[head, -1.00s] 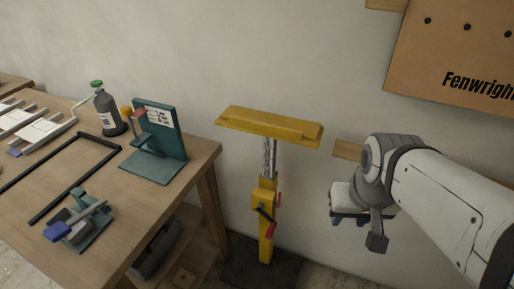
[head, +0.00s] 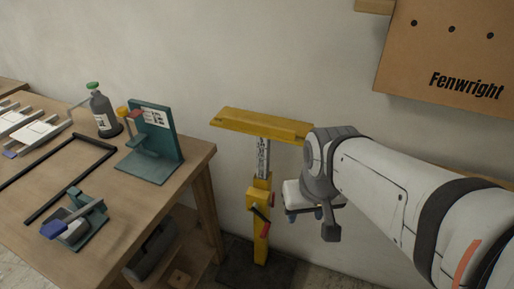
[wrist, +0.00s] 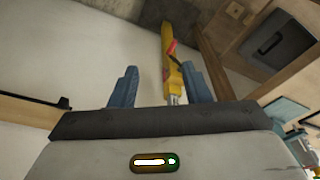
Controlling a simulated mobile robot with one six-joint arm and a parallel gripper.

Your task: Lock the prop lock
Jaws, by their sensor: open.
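The yellow prop (head: 261,230) stands upright against the wall, with a wide yellow head beam (head: 255,123) on a grey perforated inner post (head: 263,158). A dark lever with a red end (head: 261,214) sits on the front of its yellow sleeve, and a small red part (head: 272,198) shows at the right side. My gripper (head: 306,217) is just right of the prop, below the beam's right end. In the wrist view my gripper (wrist: 160,72) is open and empty, blue fingers apart. The yellow sleeve and red lever (wrist: 172,48) appear beyond the fingertips. Which red part is the lock is unclear.
A wooden workbench (head: 105,225) at left carries a green stand (head: 155,145), a dark bottle (head: 104,113), a black frame and a blue-handled clamp (head: 75,222). A brown Fenwright board (head: 450,55) hangs at right. A dark mat (head: 245,268) lies under the prop.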

